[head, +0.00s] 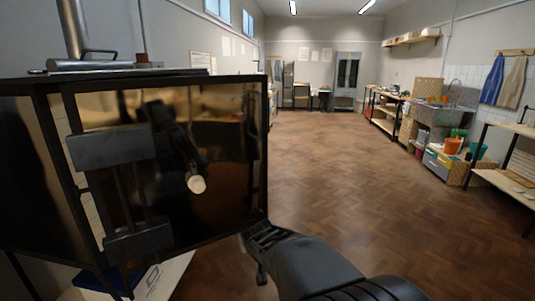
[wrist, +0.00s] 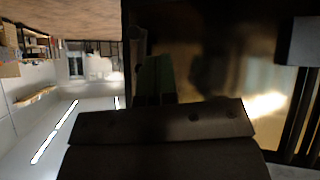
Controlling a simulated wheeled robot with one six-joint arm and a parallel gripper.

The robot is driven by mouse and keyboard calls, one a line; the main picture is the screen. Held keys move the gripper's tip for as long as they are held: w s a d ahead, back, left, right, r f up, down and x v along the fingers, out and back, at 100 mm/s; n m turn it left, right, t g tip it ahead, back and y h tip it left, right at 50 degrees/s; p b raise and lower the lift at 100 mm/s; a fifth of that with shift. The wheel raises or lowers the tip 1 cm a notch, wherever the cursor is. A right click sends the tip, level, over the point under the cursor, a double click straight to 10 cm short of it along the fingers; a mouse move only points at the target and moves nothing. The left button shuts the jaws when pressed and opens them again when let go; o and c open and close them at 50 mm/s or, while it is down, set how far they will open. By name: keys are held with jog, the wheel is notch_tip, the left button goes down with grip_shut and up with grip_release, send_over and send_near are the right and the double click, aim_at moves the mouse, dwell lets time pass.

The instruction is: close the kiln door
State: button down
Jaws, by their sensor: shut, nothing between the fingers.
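The kiln door (head: 228,178) is a dark, glossy, black-framed panel on the left in the head view, with grey brackets and a pale round knob. It stands upright at an angle to the panel on its left. How far it stands open is hard to tell. My gripper (head: 250,240) is shut and empty at the door's lower right corner, its tips partly hidden there. In the wrist view my gripper (wrist: 155,80) points along the dark door edge, with the shiny door face (wrist: 225,70) to the right. I cannot tell whether they touch.
A metal flue pipe (head: 74,28) rises above the kiln (head: 20,175). The wooden floor (head: 335,165) is clear to the right. Shelves (head: 510,185) and a sink (head: 445,112) line the right wall.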

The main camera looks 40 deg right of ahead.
jog(key=w+d+r+n+t+y+p, duration=0.2)
jog(key=w+d+r+t+y+p, duration=0.15)
jog(key=d+r+t+p, duration=0.8)
jog(key=g, duration=0.3)
send_near(263, 166)
jog(key=shift+h, duration=0.25)
jog(key=w+a, duration=0.1)
jog(key=w+a+r, duration=0.1)
jog(key=w, duration=0.1)
jog(key=w+a+r, duration=0.1)
jog(key=w, duration=0.1)
jog(key=shift+r+b, duration=0.25)
jog(key=shift+b, duration=0.15)
jog(key=shift+w, duration=0.1)
